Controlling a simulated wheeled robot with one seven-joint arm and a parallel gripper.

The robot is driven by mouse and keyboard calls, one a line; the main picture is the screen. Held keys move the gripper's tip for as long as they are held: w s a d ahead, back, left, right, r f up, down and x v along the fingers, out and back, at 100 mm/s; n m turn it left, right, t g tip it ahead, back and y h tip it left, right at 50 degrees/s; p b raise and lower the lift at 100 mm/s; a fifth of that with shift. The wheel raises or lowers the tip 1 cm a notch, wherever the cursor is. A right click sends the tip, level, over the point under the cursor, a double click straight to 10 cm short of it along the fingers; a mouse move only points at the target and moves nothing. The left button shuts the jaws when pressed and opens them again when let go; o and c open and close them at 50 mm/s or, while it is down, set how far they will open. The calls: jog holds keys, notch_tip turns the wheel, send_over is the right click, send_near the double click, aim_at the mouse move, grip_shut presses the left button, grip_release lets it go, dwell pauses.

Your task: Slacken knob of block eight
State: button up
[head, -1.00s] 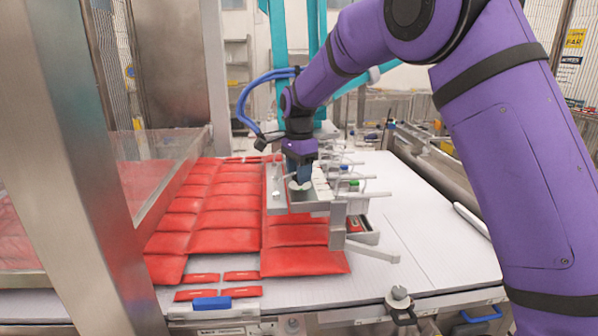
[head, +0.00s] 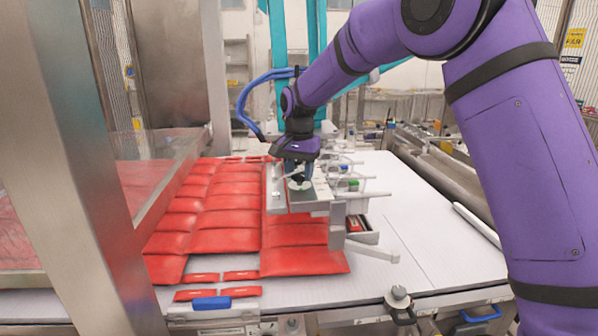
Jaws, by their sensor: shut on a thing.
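My gripper (head: 299,174) points down over the near end of the metal picker head (head: 308,205) in the head view. It is shut on a knob (head: 299,185), a small pale round piece on the picker's top plate. The gripper hides most of the knob. Behind it runs a row of blocks with thin tubes and small green and blue parts (head: 348,184). I cannot read any block number.
Red pouches (head: 225,240) lie in rows on the pale conveyor (head: 430,250) under and left of the picker. A steel post (head: 85,150) stands at the left. A blue-handled latch (head: 211,303) and a clamp (head: 399,297) sit along the front edge. The conveyor's right side is clear.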

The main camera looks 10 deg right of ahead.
aim_at(301, 175)
jog(key=n, duration=0.4)
jog(key=shift+d+n, duration=0.1)
jog(key=shift+n, duration=0.2)
jog(key=n, duration=0.3)
jog(key=shift+d+n, duration=0.1)
jog(key=shift+n, duration=0.2)
jog(key=n, duration=0.4)
jog(key=shift+n, duration=2.1)
jog(key=o, duration=0.9)
notch_tip(301, 175, up, 11)
jog(key=shift+f, duration=0.1)
